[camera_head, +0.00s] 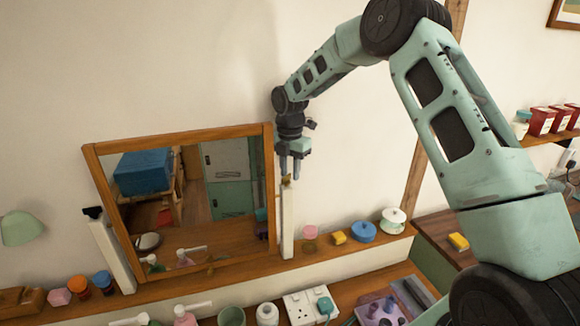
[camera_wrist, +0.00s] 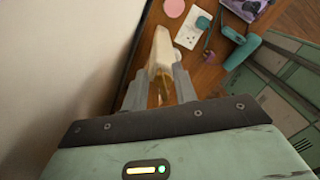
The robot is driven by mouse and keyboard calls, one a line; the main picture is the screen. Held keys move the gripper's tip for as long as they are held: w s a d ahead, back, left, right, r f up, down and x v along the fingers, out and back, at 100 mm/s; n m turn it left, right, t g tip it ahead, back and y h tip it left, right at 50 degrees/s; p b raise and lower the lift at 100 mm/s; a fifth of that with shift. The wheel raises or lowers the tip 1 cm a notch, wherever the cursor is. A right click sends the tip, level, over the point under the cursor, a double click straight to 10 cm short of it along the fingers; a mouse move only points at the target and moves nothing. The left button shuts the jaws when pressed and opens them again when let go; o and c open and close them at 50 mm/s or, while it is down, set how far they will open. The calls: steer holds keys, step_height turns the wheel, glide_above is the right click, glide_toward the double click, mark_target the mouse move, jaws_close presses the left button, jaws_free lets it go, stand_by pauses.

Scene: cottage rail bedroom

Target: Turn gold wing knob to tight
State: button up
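The gold wing knob (camera_head: 287,180) sits at the top of the white post (camera_head: 287,222) on the right side of the tilting mirror (camera_head: 190,262). In the wrist view the gold knob (camera_wrist: 160,88) shows between my two fingers, with the white post (camera_wrist: 161,48) beyond it. My gripper (camera_head: 290,172) points down from above, its fingertips at the knob's height or just over it. The fingers (camera_wrist: 163,78) stand apart, one on each side of the knob. I see no clear grip on it. The knob's wing angle is too small to tell.
A black knob (camera_head: 92,212) tops the mirror's left post. The wall is close behind the mirror.

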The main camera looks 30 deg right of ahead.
jaws_close()
stand_by(0.3)
steer(key=shift+s+d+m+b, duration=0.15)
steer(key=shift+m+b, duration=0.45)
steer(key=shift+m, duration=0.65)
steer(key=shift+s+a+m+b, duration=0.15)
steer(key=shift+m+b, duration=0.45)
steer(key=shift+m, duration=0.7)
steer(key=shift+s+d+m+b, duration=0.2)
steer(key=shift+m+b, duration=0.4)
steer(key=shift+m, duration=0.65)
steer(key=shift+s, duration=0.1)
jaws_free()
